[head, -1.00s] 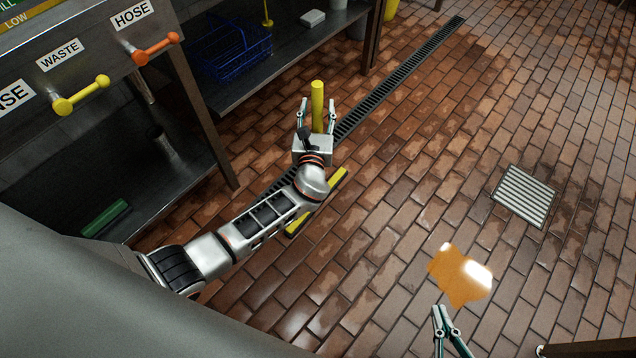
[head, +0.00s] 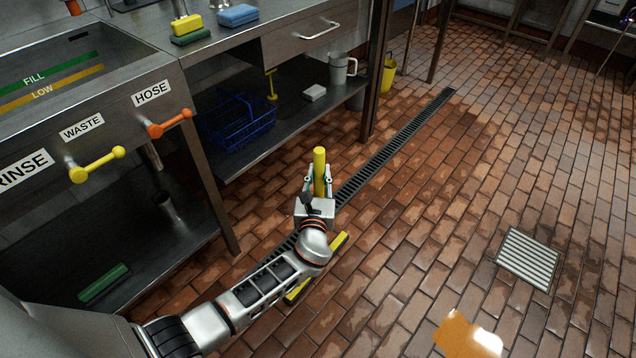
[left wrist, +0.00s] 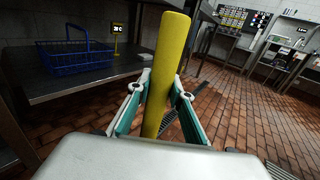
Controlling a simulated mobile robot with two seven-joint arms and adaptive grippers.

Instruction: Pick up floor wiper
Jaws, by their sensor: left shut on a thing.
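The floor wiper has a yellow upright handle (head: 319,168) and a yellow head (head: 338,243) low by the floor, partly hidden behind my left arm in the head view. My left gripper (head: 320,182) is shut on the handle near its top. In the left wrist view the handle (left wrist: 168,70) rises, slightly tilted, between the two fingers of the gripper (left wrist: 156,108). I cannot tell whether the wiper head touches the floor. My right gripper is out of view.
A steel sink bench with yellow and orange valve handles (head: 168,124) stands at the left. A blue basket (head: 240,127) sits on the lower shelf. A drain channel (head: 400,140) runs along the floor. An orange spill (head: 455,333) and a floor grate (head: 528,259) lie right; tiles between are clear.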

